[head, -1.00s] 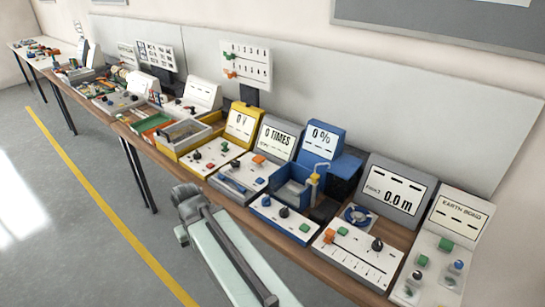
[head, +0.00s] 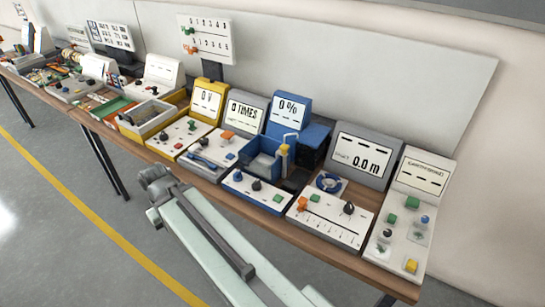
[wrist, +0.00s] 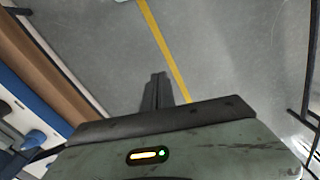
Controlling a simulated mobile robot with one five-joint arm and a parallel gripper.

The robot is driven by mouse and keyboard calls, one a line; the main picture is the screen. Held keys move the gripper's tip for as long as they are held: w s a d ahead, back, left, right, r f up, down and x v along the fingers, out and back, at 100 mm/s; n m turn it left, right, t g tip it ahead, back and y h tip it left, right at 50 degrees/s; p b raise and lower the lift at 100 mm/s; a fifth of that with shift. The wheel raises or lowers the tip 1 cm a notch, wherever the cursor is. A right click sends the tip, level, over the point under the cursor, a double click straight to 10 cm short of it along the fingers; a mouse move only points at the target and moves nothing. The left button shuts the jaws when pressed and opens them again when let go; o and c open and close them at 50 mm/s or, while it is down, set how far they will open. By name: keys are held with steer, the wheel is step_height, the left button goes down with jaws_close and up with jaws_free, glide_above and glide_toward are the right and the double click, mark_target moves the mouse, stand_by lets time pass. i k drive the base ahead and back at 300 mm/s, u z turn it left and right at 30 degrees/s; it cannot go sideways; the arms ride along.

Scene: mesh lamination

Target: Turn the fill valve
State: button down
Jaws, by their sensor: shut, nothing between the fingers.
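The blue station (head: 290,109) with a "0 %" display stands on the bench in the head view. It has an open blue tank (head: 262,163) with a yellow-topped spout beside it. Its white front panel carries a blue knob (head: 238,176), a black knob (head: 256,185) and a green button (head: 278,198). I cannot tell for sure which control is the fill valve. My gripper (head: 152,176) is off the bench's front edge, left of this panel and apart from it. In the wrist view its dark fingers (wrist: 157,90) are shut and empty above the floor.
A grey "0 TIMES" station (head: 246,108) stands to the left and a grey "0.0 m" station (head: 365,157) to the right. The wooden bench edge (head: 340,262) runs along the front. The grey floor with a yellow line (head: 100,220) is clear.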

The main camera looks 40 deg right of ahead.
mark_target(237, 176)
steer(key=k, duration=0.65)
steer(key=u, duration=0.5)
steer(key=i, duration=1.3)
